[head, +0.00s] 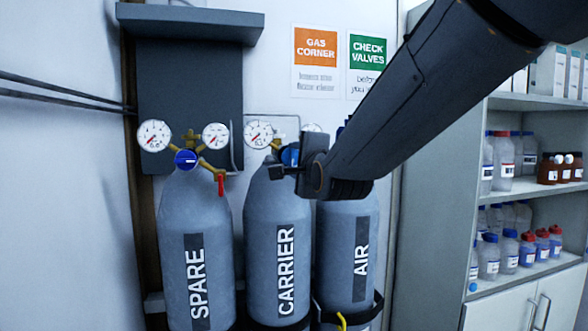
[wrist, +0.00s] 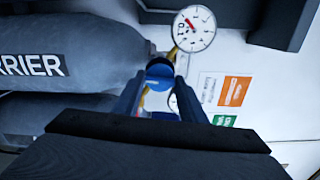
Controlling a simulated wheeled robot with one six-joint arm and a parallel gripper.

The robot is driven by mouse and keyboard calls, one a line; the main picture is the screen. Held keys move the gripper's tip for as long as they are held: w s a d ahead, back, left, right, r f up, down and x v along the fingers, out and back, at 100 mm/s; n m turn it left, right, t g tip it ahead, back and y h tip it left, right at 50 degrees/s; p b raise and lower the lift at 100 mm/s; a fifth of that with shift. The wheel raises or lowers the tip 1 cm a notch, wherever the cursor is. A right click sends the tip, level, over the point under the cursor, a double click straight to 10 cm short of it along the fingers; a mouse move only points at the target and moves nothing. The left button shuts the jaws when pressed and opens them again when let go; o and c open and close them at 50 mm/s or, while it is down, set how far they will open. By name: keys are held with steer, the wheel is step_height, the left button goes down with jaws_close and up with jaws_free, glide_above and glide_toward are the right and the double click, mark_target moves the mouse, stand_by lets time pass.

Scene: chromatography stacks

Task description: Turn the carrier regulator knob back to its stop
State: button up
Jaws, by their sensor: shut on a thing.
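The CARRIER cylinder (head: 278,215) stands between the SPARE and AIR cylinders. Its blue regulator knob (head: 290,154) shows partly behind my gripper (head: 288,170) in the head view. In the wrist view the blue knob (wrist: 158,71) sits between the two dark fingertips of my gripper (wrist: 160,82), which is shut on it. The carrier's white dial gauge (head: 258,134) is left of the knob in the head view; it also shows at the top of the wrist view (wrist: 194,28). My gripper hides most of the carrier regulator and its other gauge in the head view.
The SPARE cylinder (head: 194,230) with its own blue knob (head: 186,159) and red-handled valve (head: 221,184) stands to the left. The AIR cylinder (head: 350,225) stands close on the right, under my arm. Shelves (head: 535,190) with bottles are at far right.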

steer(key=n+b, duration=0.2)
steer(key=n, duration=0.2)
steer(key=shift+f+n+b, duration=0.1)
steer(key=shift+n+b, duration=0.2)
steer(key=shift+b, duration=0.05)
steer(key=n+b, duration=0.2)
steer(key=n, duration=0.3)
steer(key=n+b, duration=0.1)
steer(key=n, duration=0.4)
steer(key=shift+n, duration=2.2)
steer(key=o, duration=1.1)
steer(key=shift+c, duration=0.2)
